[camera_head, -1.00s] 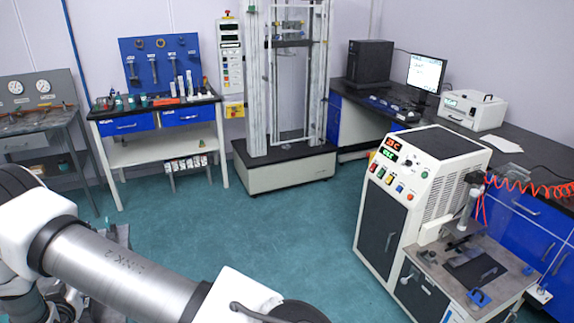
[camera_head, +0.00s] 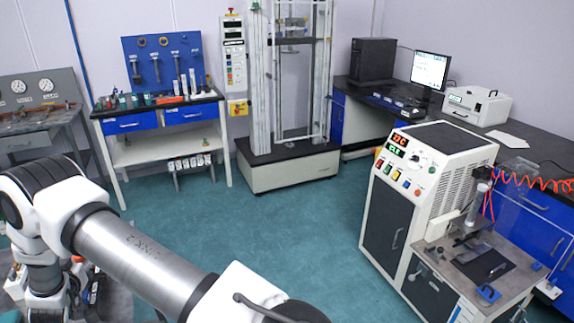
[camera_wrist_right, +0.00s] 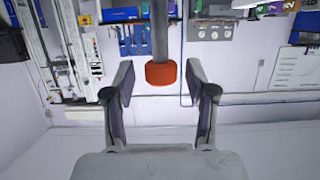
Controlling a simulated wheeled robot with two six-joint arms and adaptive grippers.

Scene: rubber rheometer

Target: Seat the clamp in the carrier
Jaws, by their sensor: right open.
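My right gripper (camera_wrist_right: 160,80) is open in the right wrist view, its two dark fingers spread apart. An orange-red cap on a grey rod (camera_wrist_right: 161,72) shows between the fingers; I cannot tell whether it is within reach or beyond them. Nothing is seen gripped. I cannot identify the clamp or the carrier for sure. A small blue part (camera_head: 487,294) lies on the front plate of the white bench machine (camera_head: 420,170) in the head view. A white and grey arm of mine crosses the lower left there, its gripper out of frame. My left gripper is not seen.
A tall test frame (camera_head: 290,160) stands at the back. A tool table (camera_head: 160,150) with a blue pegboard (camera_head: 160,62) is to its left. A dark counter (camera_head: 470,130) with a monitor (camera_head: 430,70) runs along the right. Green floor (camera_head: 280,240) between them is clear.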

